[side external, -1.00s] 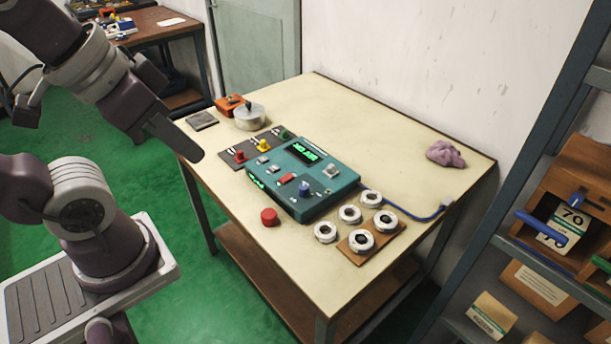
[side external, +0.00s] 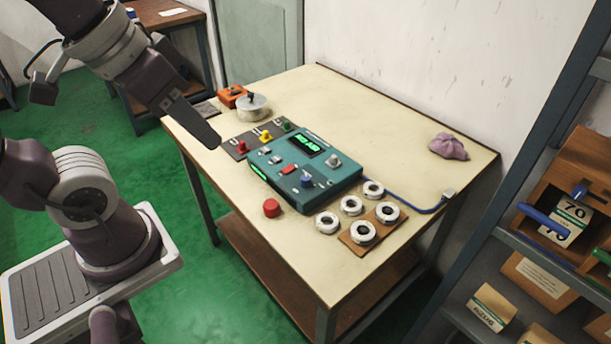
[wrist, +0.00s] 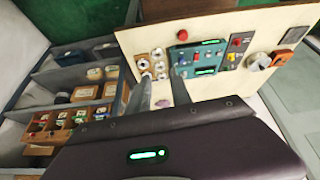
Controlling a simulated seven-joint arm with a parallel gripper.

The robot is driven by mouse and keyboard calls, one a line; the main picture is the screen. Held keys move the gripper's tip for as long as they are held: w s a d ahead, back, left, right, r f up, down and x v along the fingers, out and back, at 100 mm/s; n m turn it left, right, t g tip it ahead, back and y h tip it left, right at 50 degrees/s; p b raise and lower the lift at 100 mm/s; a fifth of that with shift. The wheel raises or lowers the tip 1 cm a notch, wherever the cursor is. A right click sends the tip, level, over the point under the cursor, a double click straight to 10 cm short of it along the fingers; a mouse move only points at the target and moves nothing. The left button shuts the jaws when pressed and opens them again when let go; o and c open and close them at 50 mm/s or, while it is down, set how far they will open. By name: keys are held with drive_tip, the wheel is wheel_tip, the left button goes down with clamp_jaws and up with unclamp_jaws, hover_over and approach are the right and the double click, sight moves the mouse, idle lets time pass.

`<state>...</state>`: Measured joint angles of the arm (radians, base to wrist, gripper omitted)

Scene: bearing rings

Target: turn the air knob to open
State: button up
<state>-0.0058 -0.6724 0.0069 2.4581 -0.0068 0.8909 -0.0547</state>
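A teal control box (side external: 322,180) with a lit green display stands near the middle of the table; it also shows in the wrist view (wrist: 190,62). On its top are a blue knob (side external: 306,181), a pale grey knob (side external: 333,161) and a red switch (side external: 288,169). Labels are too small to read, so I cannot tell which knob is the air knob. My gripper (side external: 210,140) hangs above the table's left edge, left of the box and apart from it. In the wrist view my gripper (wrist: 163,92) has its two fingers apart with nothing between them.
A red button (side external: 271,208) and several white bearing rings (side external: 327,223) lie in front of the box, some on a wooden board (side external: 361,238). A dark panel with coloured knobs (side external: 265,138) and a metal pot (side external: 253,107) stand behind. A purple cloth (side external: 448,146) lies far right.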

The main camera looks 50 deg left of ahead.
drive_tip(key=o, duration=0.4)
drive_tip(key=w+n, duration=0.1)
drive_tip(key=w, duration=0.2)
drive_tip(key=w+a+n+g, duration=0.1)
drive_tip(key=w, duration=0.2)
drive_tip(key=w+n, duration=0.2)
drive_tip(key=w, duration=0.1)
drive_tip(key=shift+w+a+f+g, duration=0.2)
drive_tip(key=shift+w+f+g, duration=0.1)
drive_tip(key=shift+f+g, duration=0.1)
drive_tip(key=shift+c, duration=0.2)
drive_tip(key=n+g, duration=0.4)
drive_tip(key=n, duration=0.6)
hover_over(305, 176)
wheel_tip(305, 176, down, 20)
drive_tip(key=shift+n, duration=0.5)
wheel_tip(305, 176, down, 9)
drive_tip(key=shift+d+f, duration=0.1)
drive_tip(key=shift+f, duration=0.4)
clamp_jaws()
